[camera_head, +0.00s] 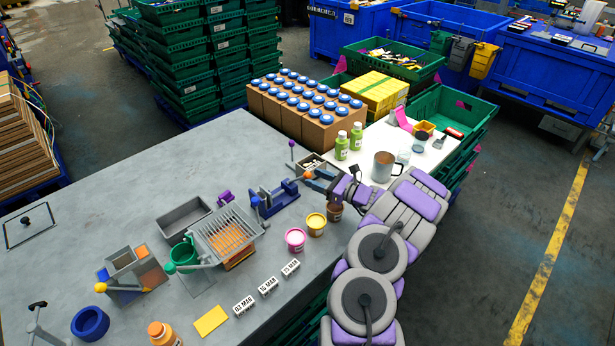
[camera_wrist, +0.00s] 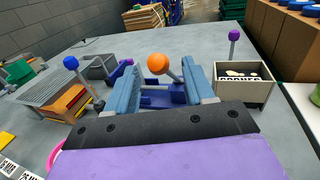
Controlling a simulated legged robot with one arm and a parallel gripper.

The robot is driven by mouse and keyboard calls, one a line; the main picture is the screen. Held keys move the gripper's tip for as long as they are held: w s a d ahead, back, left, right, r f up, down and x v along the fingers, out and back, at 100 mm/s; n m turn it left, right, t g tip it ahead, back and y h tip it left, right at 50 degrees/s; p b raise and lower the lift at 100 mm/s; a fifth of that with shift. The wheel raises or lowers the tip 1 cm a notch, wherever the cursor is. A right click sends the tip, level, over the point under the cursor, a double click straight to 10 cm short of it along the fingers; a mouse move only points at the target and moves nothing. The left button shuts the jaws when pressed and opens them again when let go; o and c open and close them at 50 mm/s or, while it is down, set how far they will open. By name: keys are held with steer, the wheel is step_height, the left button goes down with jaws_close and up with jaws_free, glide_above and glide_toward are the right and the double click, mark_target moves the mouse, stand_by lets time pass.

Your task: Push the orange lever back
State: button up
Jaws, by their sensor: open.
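The orange lever is an orange ball on a grey stem; its ball (camera_wrist: 157,63) shows in the wrist view between my two open blue fingers. My gripper (camera_wrist: 160,85) points toward the blue fixture (camera_wrist: 155,97) lying beyond and below the fingers. In the head view, the orange ball (camera_head: 308,174) is at the tips of my gripper (camera_head: 316,180), just right of the blue fixture (camera_head: 276,199). Nothing is visibly gripped. Whether a finger touches the ball or stem cannot be told. The base of the stem is partly hidden by the right finger.
A small bin (camera_wrist: 243,83) and a purple-ball lever (camera_wrist: 234,35) stand right of my gripper. A blue-ball lever (camera_wrist: 72,63) and a slotted rack (camera_wrist: 50,90) are at left. Pink (camera_head: 295,238) and yellow (camera_head: 316,223) tubs sit close by.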

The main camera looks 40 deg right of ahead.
mark_target(307, 175)
steer(key=shift+x, duration=2.05)
steer(key=shift+s, duration=0.1)
jaws_close()
